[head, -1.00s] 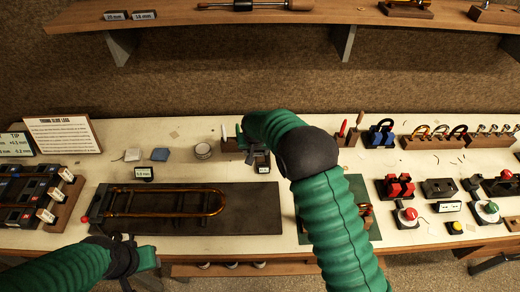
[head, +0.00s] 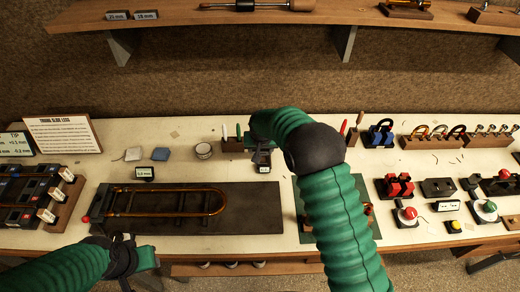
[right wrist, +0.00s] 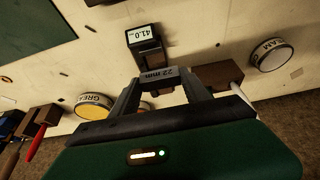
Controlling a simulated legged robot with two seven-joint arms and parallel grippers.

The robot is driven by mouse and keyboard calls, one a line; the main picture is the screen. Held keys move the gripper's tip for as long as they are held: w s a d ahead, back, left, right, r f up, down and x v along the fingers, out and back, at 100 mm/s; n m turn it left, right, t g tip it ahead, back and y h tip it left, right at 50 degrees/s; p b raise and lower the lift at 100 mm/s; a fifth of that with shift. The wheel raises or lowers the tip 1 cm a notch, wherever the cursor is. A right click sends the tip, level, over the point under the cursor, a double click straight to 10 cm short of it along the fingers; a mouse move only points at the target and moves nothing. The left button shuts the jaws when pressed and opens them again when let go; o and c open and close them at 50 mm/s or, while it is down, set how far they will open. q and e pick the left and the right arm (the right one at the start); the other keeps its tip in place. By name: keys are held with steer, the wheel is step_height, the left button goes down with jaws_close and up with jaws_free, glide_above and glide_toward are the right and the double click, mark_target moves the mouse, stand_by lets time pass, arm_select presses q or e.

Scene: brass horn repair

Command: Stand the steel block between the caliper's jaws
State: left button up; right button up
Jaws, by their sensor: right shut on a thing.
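The steel block (right wrist: 158,77), marked "22 mm", is between the fingertips of my right gripper (right wrist: 162,88) in the right wrist view. That gripper is shut on it. The caliper's dark body (right wrist: 150,50) lies just beyond the block, with its display (right wrist: 143,34) reading 41.0. The caliper's jaws are not clear, and I cannot tell whether the block touches them. In the head view my right gripper (head: 262,157) is small and partly behind my arm, above the caliper's display (head: 263,169). My left gripper (head: 142,260) is at the bench's front edge; its finger opening is unclear.
A dark mat (head: 255,210) with a brass slide (head: 165,213) lies left of the caliper. A wooden tool holder (head: 232,145) stands close by my right gripper. A round tin (head: 203,151) is left of it. A green mat (head: 310,232) lies partly under my right arm.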

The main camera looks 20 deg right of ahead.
steer(key=shift+d+f, duration=0.1)
steer(key=shift+d, duration=0.4)
steer(key=shift+a, duration=0.8)
arm_select(q)
steer(key=shift+d, duration=0.65)
arm_select(e)
steer(key=shift+d, duration=0.35)
steer(key=shift+a+f+b, duration=0.25)
steer(key=shift+f+b, duration=0.3)
steer(key=shift+f, duration=0.1)
steer(key=shift+d+f+b, duration=0.15)
steer(key=shift+f+b, duration=0.5)
steer(key=shift+f, duration=0.35)
arm_select(q)
step_height(320, 180, down, 2)
steer(key=shift+a, duration=0.15)
arm_select(e)
steer(key=shift+a, duration=0.25)
